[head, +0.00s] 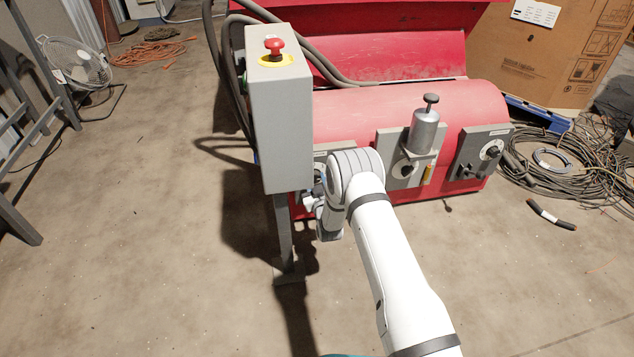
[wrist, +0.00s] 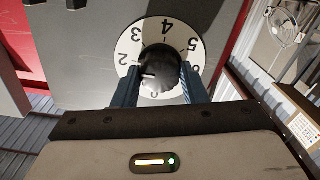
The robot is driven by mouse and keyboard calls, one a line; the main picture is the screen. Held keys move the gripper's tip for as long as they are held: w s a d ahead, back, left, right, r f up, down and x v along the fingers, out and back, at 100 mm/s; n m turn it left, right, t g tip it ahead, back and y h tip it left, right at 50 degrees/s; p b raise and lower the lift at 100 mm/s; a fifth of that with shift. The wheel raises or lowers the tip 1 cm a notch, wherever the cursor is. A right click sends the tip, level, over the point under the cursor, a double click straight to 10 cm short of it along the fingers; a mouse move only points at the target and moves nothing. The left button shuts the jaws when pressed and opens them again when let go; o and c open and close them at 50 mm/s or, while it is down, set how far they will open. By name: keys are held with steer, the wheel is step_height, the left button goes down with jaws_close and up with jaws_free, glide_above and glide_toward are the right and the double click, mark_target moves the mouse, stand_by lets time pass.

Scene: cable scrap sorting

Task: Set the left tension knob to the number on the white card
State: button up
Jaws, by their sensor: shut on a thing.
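My gripper (wrist: 158,80) is shut on the black left tension knob (wrist: 158,64) in the wrist view, one finger on each side. A white round dial (wrist: 180,30) with black numbers surrounds the knob; 2 to 6 are readable and a 0 partly shows at the bottom. The knob's white mark points left, below the 2, toward the left finger, which hides that part of the dial. In the head view my arm and a grey box hide most of the knob's plate. I cannot make out a white card with a readable number.
A grey box (head: 280,130) with a red button (head: 273,46) stands close beside my wrist. A spring post (head: 423,130) and a right knob (head: 491,152) sit on the red machine (head: 400,108). Cables (head: 560,165) lie right; the floor at left front is clear.

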steer(key=shift+d+m, duration=0.1)
steer(key=shift+m, duration=0.2)
steer(key=m, duration=0.3)
steer(key=shift+m, duration=2.6)
steer(key=o, duration=1)
steer(key=shift+c, duration=0.2)
steer(key=shift+s, duration=0.1)
